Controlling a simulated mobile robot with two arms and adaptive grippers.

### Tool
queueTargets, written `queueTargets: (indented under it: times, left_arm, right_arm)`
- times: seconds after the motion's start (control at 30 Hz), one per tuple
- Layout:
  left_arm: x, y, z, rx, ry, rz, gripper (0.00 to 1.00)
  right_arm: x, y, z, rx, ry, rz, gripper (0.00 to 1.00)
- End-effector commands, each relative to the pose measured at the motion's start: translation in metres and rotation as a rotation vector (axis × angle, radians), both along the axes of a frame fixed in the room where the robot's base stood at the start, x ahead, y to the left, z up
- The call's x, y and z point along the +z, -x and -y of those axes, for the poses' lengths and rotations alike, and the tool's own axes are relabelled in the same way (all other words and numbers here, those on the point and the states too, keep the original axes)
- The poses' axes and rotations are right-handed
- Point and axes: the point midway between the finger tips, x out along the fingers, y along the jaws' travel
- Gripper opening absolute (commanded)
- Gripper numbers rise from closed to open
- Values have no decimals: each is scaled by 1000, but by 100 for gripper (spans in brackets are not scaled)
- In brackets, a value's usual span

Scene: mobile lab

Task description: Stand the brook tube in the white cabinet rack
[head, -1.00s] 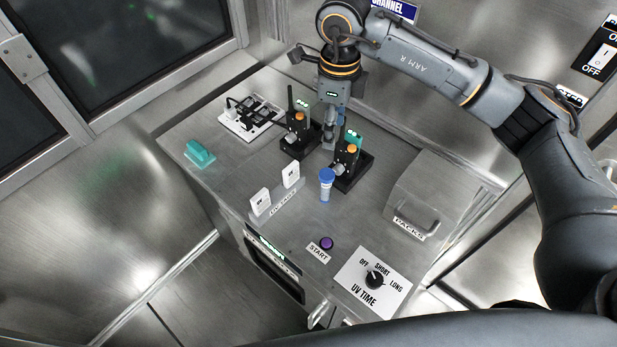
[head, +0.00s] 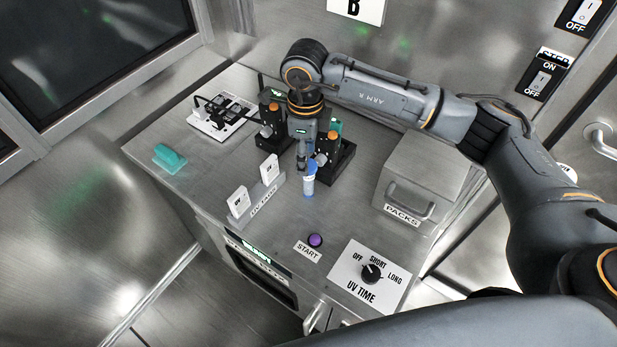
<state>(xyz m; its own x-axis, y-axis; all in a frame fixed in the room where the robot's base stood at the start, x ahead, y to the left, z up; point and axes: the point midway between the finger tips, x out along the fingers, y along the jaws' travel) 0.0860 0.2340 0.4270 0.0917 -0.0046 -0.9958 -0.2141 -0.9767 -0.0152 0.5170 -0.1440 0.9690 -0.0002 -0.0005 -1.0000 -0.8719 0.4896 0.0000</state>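My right gripper (head: 303,162) points down right behind the tube's cap. Its fingers are small and partly overlapped, so I cannot tell whether they are open or shut, or whether they touch the cap. I cannot make out a white cabinet rack in view. My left gripper is not in view.
Two black devices with orange knobs (head: 268,125) (head: 322,158) stand close by the gripper. A UV tags holder (head: 262,194) is left of the tube, a packs box (head: 425,180) right. A purple start button (head: 315,240) and UV time dial (head: 371,273) sit in front.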

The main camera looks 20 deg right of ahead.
Motion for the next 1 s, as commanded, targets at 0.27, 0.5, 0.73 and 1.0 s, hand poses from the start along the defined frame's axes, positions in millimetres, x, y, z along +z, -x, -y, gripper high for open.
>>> queueTargets:
  times: [0.27, 0.5, 0.73, 1.0]
  left_arm:
    - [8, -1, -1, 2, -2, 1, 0]
    - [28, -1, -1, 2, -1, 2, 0]
    - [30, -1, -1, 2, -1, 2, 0]
    - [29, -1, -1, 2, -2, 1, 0]
  right_arm:
    - [-29, 0, 0, 1, 0, -1, 54]
    - [-57, -1, 3, -1, -1, -4, 54]
    - [-80, -3, 4, 1, -1, 0, 54]
    - [-80, -3, 3, 1, 0, 1, 38]
